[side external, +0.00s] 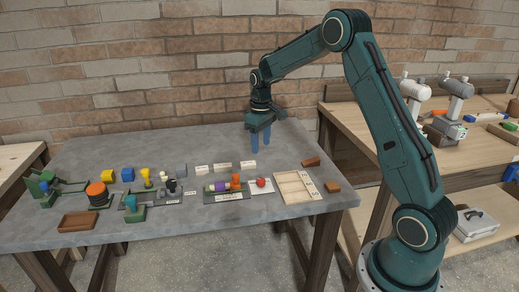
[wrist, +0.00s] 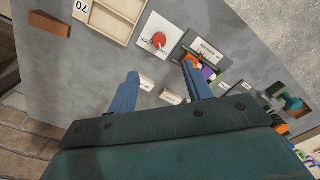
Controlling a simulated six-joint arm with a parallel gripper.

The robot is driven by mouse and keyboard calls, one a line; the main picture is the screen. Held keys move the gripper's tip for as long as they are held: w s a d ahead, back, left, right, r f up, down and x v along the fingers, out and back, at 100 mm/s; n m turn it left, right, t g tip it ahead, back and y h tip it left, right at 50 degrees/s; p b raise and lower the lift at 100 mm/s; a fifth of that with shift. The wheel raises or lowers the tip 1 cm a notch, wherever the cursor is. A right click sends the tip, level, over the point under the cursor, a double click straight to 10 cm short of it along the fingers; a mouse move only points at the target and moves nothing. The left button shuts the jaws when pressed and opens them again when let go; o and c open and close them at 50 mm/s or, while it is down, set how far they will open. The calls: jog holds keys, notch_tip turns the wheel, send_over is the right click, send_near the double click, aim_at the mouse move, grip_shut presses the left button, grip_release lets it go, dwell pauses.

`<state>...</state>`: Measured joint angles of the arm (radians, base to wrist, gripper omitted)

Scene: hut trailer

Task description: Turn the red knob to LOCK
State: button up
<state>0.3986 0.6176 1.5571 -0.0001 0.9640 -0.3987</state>
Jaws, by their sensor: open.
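The red knob (side external: 261,183) sits on a white plate (side external: 262,189) on the grey table, between the purple-and-orange fixture and the pale wooden tray. In the wrist view the red knob (wrist: 158,40) shows on its white plate (wrist: 150,52), with dark printed lettering too small to read surely. I cannot tell which mark the knob points to. My gripper (side external: 260,150) is open and empty, its blue fingers pointing down above the back of the table, behind and apart from the knob. In the wrist view my gripper (wrist: 160,85) has its fingers spread, with the knob beyond them.
A pale wooden tray (side external: 279,184) stands right of the knob, with brown blocks (side external: 332,187) nearby. A fixture (side external: 222,195) with purple and orange parts stands close on its left. White labelled blocks (side external: 222,167) stand behind.

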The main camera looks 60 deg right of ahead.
aim_at(261, 180)
jog(key=shift+d+f, duration=0.1)
jog(key=shift+f, duration=0.2)
notch_tip(261, 180, down, 14)
jog(key=shift+r, duration=0.25)
dwell(0.5)
jog(key=c, duration=1)
